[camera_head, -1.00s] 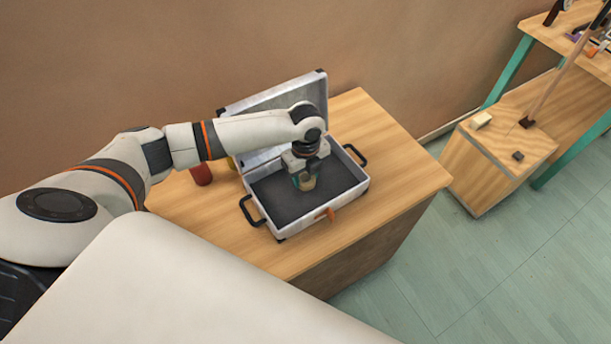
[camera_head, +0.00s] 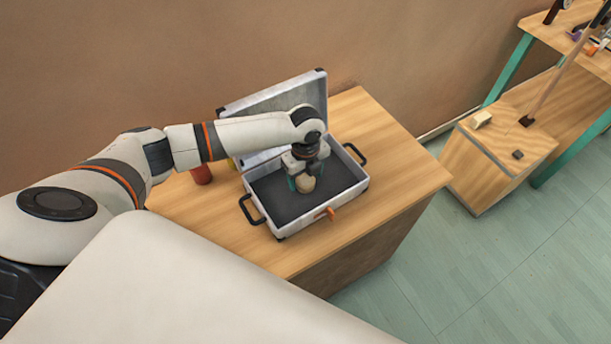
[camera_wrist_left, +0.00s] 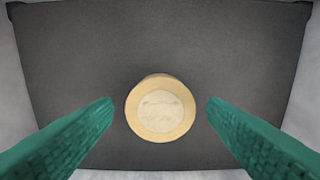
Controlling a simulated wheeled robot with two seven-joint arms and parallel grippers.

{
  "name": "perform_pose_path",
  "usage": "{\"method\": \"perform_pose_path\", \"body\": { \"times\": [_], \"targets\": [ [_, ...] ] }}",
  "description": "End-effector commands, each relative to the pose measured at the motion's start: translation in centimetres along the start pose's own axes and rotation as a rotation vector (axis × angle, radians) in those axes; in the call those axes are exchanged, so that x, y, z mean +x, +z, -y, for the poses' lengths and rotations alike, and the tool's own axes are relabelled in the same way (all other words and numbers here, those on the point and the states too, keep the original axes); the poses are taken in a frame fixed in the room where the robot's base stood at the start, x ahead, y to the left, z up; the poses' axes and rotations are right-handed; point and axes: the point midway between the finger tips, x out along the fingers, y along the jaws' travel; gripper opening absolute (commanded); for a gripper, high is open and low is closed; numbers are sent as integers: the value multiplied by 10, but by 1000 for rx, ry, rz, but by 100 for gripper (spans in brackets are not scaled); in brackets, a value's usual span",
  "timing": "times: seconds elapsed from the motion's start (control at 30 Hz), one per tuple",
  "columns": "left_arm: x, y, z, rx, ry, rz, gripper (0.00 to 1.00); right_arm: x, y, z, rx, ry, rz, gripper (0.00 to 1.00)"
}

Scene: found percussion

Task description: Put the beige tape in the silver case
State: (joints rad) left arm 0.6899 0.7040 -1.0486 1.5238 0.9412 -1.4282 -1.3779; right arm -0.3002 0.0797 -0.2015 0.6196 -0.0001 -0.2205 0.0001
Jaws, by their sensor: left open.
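The silver case (camera_head: 272,224) stands open on the wooden table, its lid raised at the back and its floor dark grey. The beige tape (camera_head: 306,183) is inside the case outline, below my left gripper (camera_head: 304,187). In the left wrist view the tape (camera_wrist_left: 160,108) is a round disc against the dark case floor (camera_wrist_left: 160,45). The green fingers of my left gripper (camera_wrist_left: 160,112) are open on either side of it, with clear gaps. I cannot tell whether the tape fully rests on the floor. My right gripper is not in view.
A red object (camera_head: 202,175) and a partly hidden yellow one (camera_head: 232,163) stand left of the case. The table (camera_head: 395,160) is bare to the right. A wooden box (camera_head: 497,160) with small blocks stands farther right, by a green-legged workbench (camera_head: 510,65).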

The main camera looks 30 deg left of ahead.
Motion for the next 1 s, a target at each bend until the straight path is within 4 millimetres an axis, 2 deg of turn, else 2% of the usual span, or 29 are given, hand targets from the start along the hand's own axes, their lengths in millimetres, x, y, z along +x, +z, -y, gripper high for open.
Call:
{"method": "perform_pose_path", "body": {
  "times": [0.4,0.5,0.7,1.0],
  "targets": [
    [-84,-1,-1,1,5,-1,67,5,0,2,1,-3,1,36],
    [-99,0,-1,0,4,-1,67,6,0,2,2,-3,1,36],
    [-115,0,0,0,1,0,67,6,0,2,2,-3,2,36],
    [-116,0,0,0,0,1,67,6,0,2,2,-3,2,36]
  ]
}}
